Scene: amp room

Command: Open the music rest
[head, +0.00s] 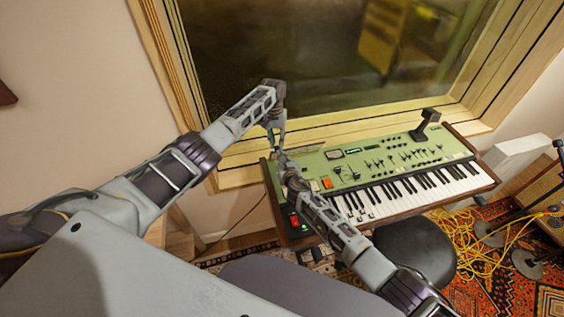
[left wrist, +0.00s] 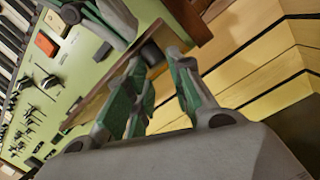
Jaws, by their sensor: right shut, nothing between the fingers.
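A green synthesizer (head: 400,148) with a wooden case stands below the window. I cannot surely make out the music rest. A black bracket-like piece (head: 428,122) stands up at the right of its back edge, and a thin strip (head: 308,149) lies along the back left. My left gripper (head: 281,147) points down at the back left corner. In the left wrist view its green-padded fingers (left wrist: 160,70) are apart, with a dark rounded piece (left wrist: 151,52) just beyond the tips. My right gripper (head: 282,158) is shut and empty, close beside the left one over the panel's left end.
The wooden window frame (head: 330,128) runs close behind the synthesizer. A black stool (head: 420,248) stands in front of the keys. Yellow cables (head: 482,250) and stand bases lie on the patterned rug at the right. A white box (head: 517,155) stands right of the keyboard.

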